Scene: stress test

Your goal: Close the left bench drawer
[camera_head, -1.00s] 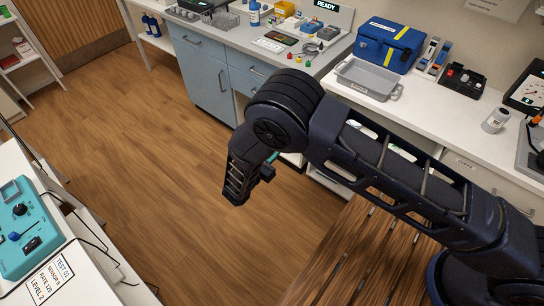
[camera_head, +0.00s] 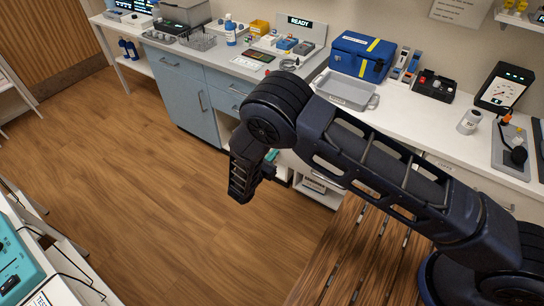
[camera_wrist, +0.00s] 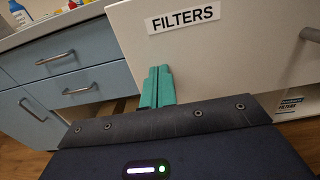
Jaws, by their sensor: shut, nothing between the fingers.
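A white drawer front (camera_wrist: 215,65) labelled FILTERS fills the upper part of the wrist view, with a metal handle (camera_wrist: 310,35) at its right edge. My gripper's teal fingers (camera_wrist: 158,75) are shut together and empty, in front of this panel below the label. I cannot tell whether they touch it. In the head view my gripper (camera_head: 271,155) shows only as a bit of teal beside my dark wrist, near the bench front. My arm hides the left part of the white bench front there, so how far the drawer stands out is unclear.
Blue cabinets (camera_head: 185,95) with handles stand left of the white bench (camera_head: 420,125). A grey tray (camera_head: 346,92) and a blue case (camera_head: 362,55) are on the bench top. A slatted wooden surface (camera_head: 340,250) lies under my arm. The wooden floor (camera_head: 130,170) at left is clear.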

